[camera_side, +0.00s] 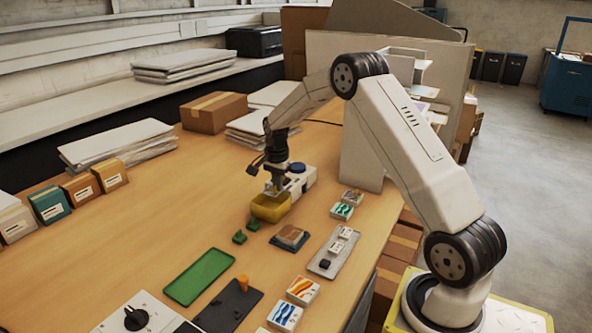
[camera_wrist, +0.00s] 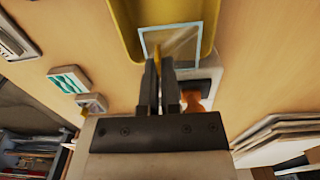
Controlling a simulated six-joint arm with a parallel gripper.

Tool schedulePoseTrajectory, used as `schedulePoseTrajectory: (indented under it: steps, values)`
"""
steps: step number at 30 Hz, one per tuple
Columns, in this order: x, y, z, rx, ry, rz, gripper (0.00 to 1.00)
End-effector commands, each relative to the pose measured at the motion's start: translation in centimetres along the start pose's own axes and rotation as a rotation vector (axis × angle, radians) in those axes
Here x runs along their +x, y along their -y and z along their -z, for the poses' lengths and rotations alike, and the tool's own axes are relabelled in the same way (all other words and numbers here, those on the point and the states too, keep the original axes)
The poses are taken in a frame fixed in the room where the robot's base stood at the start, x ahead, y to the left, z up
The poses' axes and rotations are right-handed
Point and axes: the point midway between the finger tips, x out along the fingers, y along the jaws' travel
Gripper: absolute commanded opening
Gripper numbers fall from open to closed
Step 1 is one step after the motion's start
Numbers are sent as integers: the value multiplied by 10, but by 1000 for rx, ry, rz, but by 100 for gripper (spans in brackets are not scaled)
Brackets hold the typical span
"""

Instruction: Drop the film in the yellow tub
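The yellow tub (camera_side: 268,213) stands on the wooden table in front of a white device with a dark blue knob. In the wrist view the tub (camera_wrist: 124,28) fills the top middle. The film (camera_wrist: 182,42) is a clear sheet with a pale blue border, seen across the tub's opening. My gripper (camera_wrist: 164,66) has its fingers close together at the film's near edge and appears shut on it, with a small yellow strip there. In the side view my gripper (camera_side: 276,188) is low over the tub; the film cannot be made out there.
A grey tray (camera_side: 334,252), a green tray (camera_side: 198,276) and a dark plate (camera_side: 229,306) lie nearer. The table's left middle is clear.

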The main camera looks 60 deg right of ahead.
Motion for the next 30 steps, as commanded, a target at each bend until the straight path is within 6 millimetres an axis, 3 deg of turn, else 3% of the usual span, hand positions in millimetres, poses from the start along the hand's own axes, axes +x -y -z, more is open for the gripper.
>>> schedulePoseTrajectory:
  steps: [5,9,10,22,30]
  values:
    - [0,0,0,0,0,0,0]
    - [0,0,0,0,0,0,42]
    - [0,0,0,0,0,0,45]
    - [-3,0,0,0,0,1,45]
    - [-27,1,0,0,-2,3,45]
